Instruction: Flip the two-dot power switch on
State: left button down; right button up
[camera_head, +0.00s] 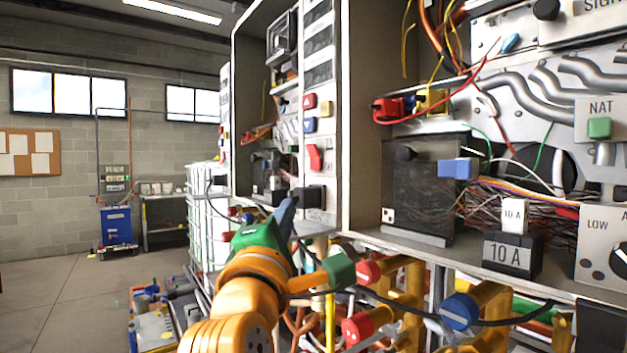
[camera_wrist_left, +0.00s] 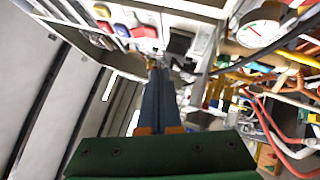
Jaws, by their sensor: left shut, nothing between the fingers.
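My left gripper (camera_head: 291,205) reaches up and right with its dark fingers shut and empty. Its tips are close to a black switch block (camera_head: 309,195) low on the front of the left heater cabinet; I cannot tell if they touch. In the left wrist view the shut fingers (camera_wrist_left: 158,90) point toward the same panel, with a black block (camera_wrist_left: 180,42) just beyond and right of the tips. A small white plate with black dots (camera_head: 389,215) sits on a dark box in the right cabinet. I cannot make out dots on the black block. My right gripper is not in view.
A red switch (camera_head: 315,157) sits above the black block. Red (camera_head: 368,272) and blue (camera_head: 460,312) valve knobs and hoses crowd the space below the cabinets. The right cabinet's side wall (camera_head: 362,120) stands right of the gripper. Open floor (camera_head: 60,290) lies at left.

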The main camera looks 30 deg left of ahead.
pick_arm(q)
jog(key=r+n, duration=0.1)
jog(key=r, duration=0.1)
jog(key=y+p, duration=0.1)
jog(key=p, duration=0.6)
send_near(313, 158)
jog(key=w+a+r, duration=0.3)
jog(key=w+a, duration=0.1)
jog(key=shift+w+d+r+p, duration=0.2)
jog(key=shift+d+p, duration=0.05)
jog(key=shift+p, duration=0.05)
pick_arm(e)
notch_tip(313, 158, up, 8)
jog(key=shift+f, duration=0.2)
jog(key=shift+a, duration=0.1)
pick_arm(q)
jog(key=shift+a, duration=0.1)
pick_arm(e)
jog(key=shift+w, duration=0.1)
